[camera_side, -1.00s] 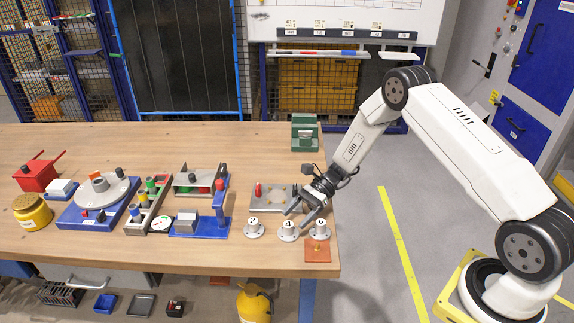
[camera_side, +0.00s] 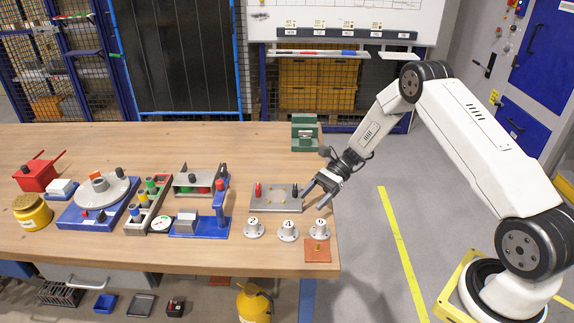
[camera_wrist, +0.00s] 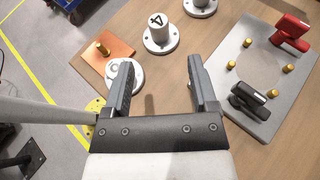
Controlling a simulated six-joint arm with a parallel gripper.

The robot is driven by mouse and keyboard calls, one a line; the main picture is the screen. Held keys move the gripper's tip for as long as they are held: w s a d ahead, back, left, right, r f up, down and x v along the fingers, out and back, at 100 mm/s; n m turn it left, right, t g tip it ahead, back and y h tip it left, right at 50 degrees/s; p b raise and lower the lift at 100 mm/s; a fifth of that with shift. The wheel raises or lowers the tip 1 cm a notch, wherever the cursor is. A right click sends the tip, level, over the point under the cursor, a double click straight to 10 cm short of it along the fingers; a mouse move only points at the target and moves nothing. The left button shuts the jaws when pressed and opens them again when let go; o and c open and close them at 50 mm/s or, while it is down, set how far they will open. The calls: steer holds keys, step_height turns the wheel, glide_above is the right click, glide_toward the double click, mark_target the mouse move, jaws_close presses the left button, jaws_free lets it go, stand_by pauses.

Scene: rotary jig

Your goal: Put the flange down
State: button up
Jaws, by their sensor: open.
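Three light grey flanges with round bases stand upright in a row on the wooden table: one marked 2 (camera_side: 254,230), one marked 4 (camera_side: 288,233), and a right-hand one (camera_side: 320,230) whose mark I cannot read surely. My gripper (camera_side: 313,197) is open and empty, above and behind the right-hand flange. In the wrist view, my open jaws (camera_wrist: 161,72) have bare table between them. There the flange marked 4 (camera_wrist: 158,38) stands ahead, and the right-hand flange (camera_wrist: 121,72) is partly hidden behind the left jaw.
A grey plate (camera_side: 274,201) with brass pins, a red clamp and a black clamp lies behind the flanges. An orange plate (camera_side: 317,252) with a brass post lies at the table's front right corner. A blue press (camera_side: 200,228) stands to the left. The back middle of the table is clear.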

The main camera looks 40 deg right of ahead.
steer(key=shift+s+a+r+n+g+h, duration=0.3)
steer(key=shift+s+a+r+n+h, duration=0.1)
steer(key=shift+s+a+n, duration=0.1)
steer(key=s+a+r+n+t+h, duration=0.1)
steer(key=s+a+r+n+h, duration=0.1)
steer(key=s+r+n+h, duration=0.3)
steer(key=s+a+r+n+t+h, duration=0.1)
steer(key=s+r+n+h, duration=0.4)
steer(key=s+n, duration=0.6)
steer(key=a+n+h, duration=0.1)
steer(key=h, duration=0.1)
steer(key=shift+t+h, duration=0.3)
steer(key=shift+t, duration=0.1)
steer(key=shift+o, duration=0.4)
steer(key=shift+a+r, duration=0.1)
